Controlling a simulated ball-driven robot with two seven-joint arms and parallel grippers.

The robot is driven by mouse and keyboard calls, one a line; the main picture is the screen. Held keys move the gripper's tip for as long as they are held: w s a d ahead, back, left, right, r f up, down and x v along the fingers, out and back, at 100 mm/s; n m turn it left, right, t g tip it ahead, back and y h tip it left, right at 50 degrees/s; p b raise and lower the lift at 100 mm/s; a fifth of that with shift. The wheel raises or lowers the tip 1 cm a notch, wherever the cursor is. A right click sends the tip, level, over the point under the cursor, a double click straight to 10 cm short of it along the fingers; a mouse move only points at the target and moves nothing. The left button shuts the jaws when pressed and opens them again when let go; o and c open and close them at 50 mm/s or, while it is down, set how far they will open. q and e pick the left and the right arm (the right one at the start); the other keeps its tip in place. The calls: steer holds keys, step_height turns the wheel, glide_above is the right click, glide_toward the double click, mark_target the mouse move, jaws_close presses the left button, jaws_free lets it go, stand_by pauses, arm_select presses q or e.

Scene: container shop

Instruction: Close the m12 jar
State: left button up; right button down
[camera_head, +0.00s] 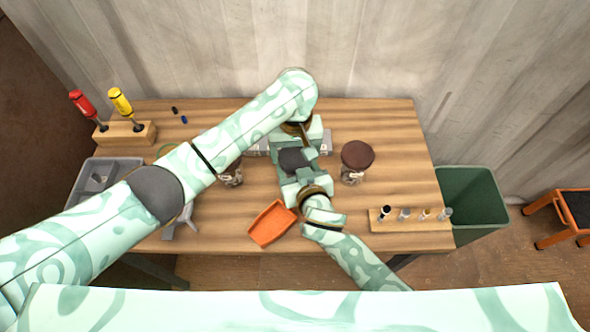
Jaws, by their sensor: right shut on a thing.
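My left gripper (297,145) points down over the middle of the table, and its fingers are partly hidden, so their opening cannot be told. My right gripper (298,172) is just in front of it and is shut on a dark round thing (292,160), possibly a jar lid. Most of what is under the two grippers is hidden. A glass jar with a brown lid (357,155) stands to the right, apart from the grippers. Another glass jar (231,174) shows partly behind my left arm. I cannot read which jar is m12.
An orange tray (272,223) lies at the front. A small wooden rack (410,218) with several bits is at the front right. A wooden block (125,134) with two screwdrivers and a grey bin (97,183) are at the left. A green bin (470,200) stands off the table's right end.

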arm_select(q)
steer(key=shift+o, duration=1.2)
steer(key=shift+r, duration=2.25)
steer(key=shift+c, duration=0.2)
